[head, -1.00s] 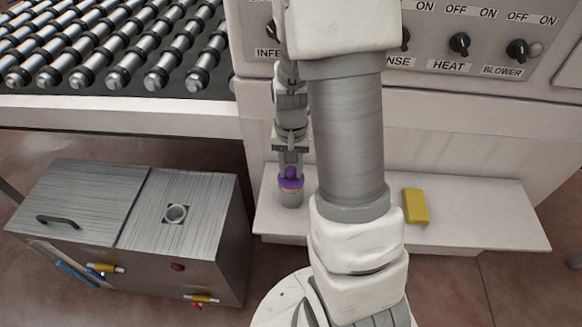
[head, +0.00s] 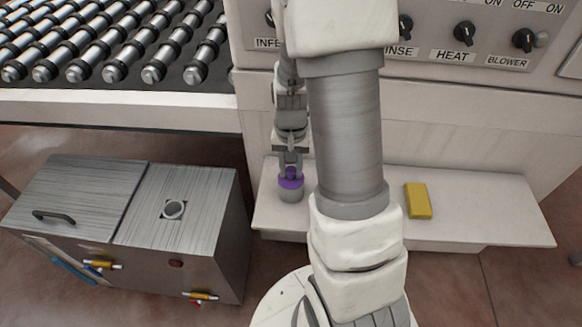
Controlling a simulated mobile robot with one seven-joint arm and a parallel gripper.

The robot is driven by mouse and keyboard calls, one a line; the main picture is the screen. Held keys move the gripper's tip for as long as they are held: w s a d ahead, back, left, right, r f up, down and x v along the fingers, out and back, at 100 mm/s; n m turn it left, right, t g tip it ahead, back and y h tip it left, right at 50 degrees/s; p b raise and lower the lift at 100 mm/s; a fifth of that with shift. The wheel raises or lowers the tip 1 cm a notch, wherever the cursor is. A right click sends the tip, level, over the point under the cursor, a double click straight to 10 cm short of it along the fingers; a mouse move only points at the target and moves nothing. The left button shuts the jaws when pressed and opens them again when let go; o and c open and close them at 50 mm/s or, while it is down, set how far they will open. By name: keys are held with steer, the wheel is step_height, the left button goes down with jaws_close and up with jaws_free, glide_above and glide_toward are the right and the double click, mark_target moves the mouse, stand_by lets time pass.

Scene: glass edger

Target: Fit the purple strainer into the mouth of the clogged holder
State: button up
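The purple strainer (head: 291,183) sits at the top of a small grey cup-shaped holder (head: 291,195) on the white shelf. The strainer appears level and seated at the holder's mouth, with only its purple upper part showing. My gripper (head: 291,172) points down directly over the strainer, with its fingers at the strainer's raised middle. It looks closed on that part, though the fingers are small here. Whether anything is inside the holder is hidden.
A yellow block (head: 417,201) lies on the white shelf (head: 480,205) to the right, behind my arm. A roller conveyor (head: 110,45) and a knob panel (head: 490,45) are above.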

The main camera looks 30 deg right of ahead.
steer(key=o, duration=0.5)
steer(key=shift+o, duration=0.2)
steer(key=shift+r, duration=0.1)
step_height(320, 180, up, 17)
steer(key=p, duration=0.4)
steer(key=shift+r, duration=0.15)
steer(key=s+a+r+n+t+p, duration=0.2)
steer(key=s+a+r, duration=0.3)
steer(key=r, duration=0.3)
steer(key=s+a+r+n+t+p, duration=0.3)
steer(key=s+a+r+n+p, duration=0.1)
steer(key=s+r, duration=0.3)
step_height(320, 180, up, 2)
steer(key=shift+s+a+n+t, duration=0.2)
steer(key=shift+a+n+t, duration=0.1)
steer(key=shift+a, duration=0.35)
